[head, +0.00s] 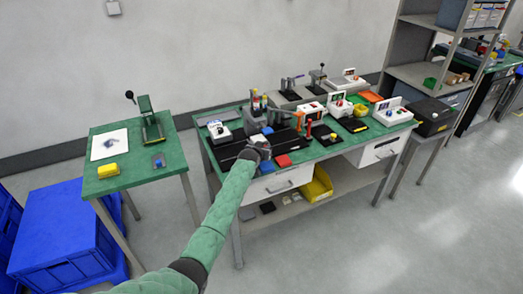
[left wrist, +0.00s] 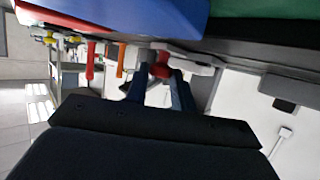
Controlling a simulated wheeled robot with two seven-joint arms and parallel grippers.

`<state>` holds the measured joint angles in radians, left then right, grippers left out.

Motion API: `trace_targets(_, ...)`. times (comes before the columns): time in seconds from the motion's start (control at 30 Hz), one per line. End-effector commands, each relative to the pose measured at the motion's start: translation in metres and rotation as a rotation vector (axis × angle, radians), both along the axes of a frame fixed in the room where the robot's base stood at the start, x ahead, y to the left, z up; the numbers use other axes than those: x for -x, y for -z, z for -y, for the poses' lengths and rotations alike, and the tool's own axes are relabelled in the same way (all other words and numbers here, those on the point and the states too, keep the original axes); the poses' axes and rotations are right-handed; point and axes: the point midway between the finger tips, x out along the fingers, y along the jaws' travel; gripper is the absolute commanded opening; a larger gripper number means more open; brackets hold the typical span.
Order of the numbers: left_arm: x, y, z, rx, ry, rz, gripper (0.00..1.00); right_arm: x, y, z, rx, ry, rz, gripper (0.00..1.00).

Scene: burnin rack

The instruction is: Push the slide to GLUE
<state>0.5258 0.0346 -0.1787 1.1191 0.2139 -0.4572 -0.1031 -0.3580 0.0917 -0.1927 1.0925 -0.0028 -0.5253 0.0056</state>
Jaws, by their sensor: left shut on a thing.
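My left gripper (head: 262,150) is at the front of the long black track (head: 228,153) on the green bench. In the left wrist view its two dark fingers (left wrist: 160,92) are closed around a small red knob (left wrist: 160,70). A whitish part sits right behind the knob; this looks like the slide. In the head view my gripper hides the knob. No GLUE marking is readable in either view. My right gripper is in neither view.
Coloured posts and small devices crowd the bench behind. A yellow bin (head: 317,186) sits below. A separate green side table (head: 130,178) stands left.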

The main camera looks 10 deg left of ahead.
Motion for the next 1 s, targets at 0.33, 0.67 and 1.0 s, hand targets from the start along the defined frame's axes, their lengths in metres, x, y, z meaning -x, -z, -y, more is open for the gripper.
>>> trace_targets(0.33, 0.000, 0.000, 0.000, 0.000, 0.000, 0.000, 0.45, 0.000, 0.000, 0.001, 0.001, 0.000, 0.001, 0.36)
trace_targets(0.67, 0.011, -0.003, -0.002, 0.001, 0.001, 0.001, 0.45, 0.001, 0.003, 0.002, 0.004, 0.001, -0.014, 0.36)
trace_targets(1.0, 0.051, -0.018, -0.010, 0.000, 0.000, 0.001, 0.45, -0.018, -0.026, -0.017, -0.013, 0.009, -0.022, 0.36)
